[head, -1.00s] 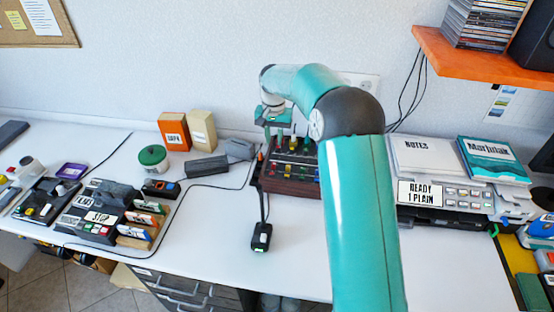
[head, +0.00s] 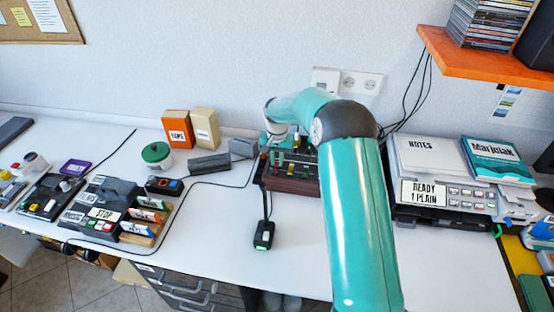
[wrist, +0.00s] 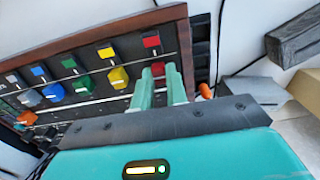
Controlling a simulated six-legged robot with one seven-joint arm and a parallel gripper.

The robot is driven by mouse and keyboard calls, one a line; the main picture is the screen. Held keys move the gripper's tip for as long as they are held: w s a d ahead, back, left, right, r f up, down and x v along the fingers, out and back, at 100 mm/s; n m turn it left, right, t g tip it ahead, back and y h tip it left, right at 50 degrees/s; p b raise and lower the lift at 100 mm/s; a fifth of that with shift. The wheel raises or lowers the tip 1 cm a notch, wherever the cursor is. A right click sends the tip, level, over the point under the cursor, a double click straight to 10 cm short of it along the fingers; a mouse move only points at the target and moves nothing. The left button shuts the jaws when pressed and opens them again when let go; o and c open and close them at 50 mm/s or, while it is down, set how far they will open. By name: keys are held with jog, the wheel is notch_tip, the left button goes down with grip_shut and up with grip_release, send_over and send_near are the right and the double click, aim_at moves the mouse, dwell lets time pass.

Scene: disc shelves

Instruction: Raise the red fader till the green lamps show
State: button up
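The fader box (head: 292,186), dark with a wooden side, stands on the desk, partly hidden by my arm in the head view. In the wrist view its black panel (wrist: 133,62) has a row of coloured fader caps under matching coloured squares. The red fader (wrist: 158,69) is at the row's right end, below a red square (wrist: 151,41). My gripper (wrist: 160,72) is at the red fader with its fingers apart, red showing between them. I cannot tell whether they touch it. No lit green lamp is clear on the panel.
A small black device (head: 264,235) with a green light stands in front of the box. Grey blocks (head: 209,165) lie left of it. A printer-like machine (head: 447,195) stands to the right.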

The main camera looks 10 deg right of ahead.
grip_shut()
jog(key=shift+w+d, duration=0.3)
jog(key=shift+w, duration=0.35)
jog(key=shift+w+d, duration=0.25)
jog(key=shift+w, duration=0.4)
jog(key=shift+o, duration=1.5)
grip_release()
jog(key=shift+r, duration=0.1)
notch_tip(320, 180, up, 14)
